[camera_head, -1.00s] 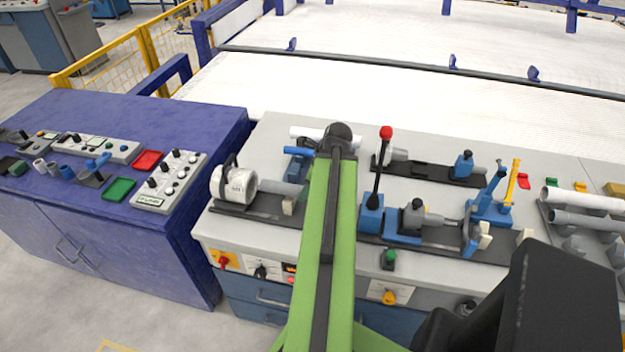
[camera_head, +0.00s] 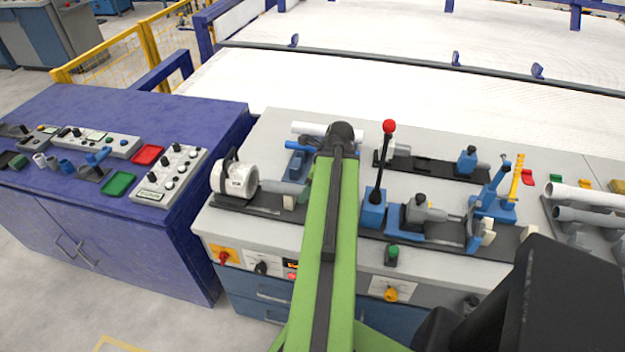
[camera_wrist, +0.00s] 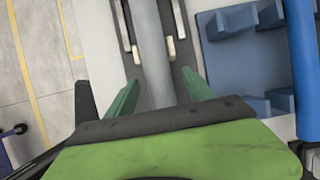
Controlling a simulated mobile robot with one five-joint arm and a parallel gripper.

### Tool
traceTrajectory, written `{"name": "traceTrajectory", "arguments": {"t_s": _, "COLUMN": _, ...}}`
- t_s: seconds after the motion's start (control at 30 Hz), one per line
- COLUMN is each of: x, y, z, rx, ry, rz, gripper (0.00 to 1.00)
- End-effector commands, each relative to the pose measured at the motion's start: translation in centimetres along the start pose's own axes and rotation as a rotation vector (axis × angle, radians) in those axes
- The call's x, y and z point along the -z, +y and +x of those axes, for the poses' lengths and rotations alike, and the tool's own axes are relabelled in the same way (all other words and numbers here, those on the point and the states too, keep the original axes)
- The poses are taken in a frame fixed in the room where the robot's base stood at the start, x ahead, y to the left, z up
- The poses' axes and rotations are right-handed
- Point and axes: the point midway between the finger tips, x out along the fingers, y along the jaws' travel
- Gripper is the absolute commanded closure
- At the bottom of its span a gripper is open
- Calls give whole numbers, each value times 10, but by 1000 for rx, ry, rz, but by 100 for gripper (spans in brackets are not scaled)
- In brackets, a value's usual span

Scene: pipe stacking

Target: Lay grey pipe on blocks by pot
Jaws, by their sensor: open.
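A plain grey pipe (camera_wrist: 152,40) runs away from me in the wrist view, over a dark rail with small cream blocks. My gripper (camera_wrist: 160,80) is open, with one green finger on each side of this pipe. I cannot tell how far the pipe sits below the fingertips. In the head view the grey pipe (camera_head: 283,187) comes out of a white pot-like cylinder (camera_head: 236,180); its right part is hidden by my arm.
A blue pipe (camera_wrist: 300,60) lies beyond the blue blocks. A white pipe (camera_head: 308,129) lies at the bench's back. A tall lever with a red knob (camera_head: 388,126) and blue clamps (camera_head: 490,200) stand right of my arm. More pipes (camera_head: 580,196) rest at far right.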

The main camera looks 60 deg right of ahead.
Motion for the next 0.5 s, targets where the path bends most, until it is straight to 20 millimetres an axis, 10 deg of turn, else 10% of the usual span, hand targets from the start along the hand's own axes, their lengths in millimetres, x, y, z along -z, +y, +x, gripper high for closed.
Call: {"name": "traceTrajectory", "arguments": {"t_s": 0.5, "x": -7, "y": -1, "z": -118, "rx": 0, "ry": 0, "rz": 2, "gripper": 39}}
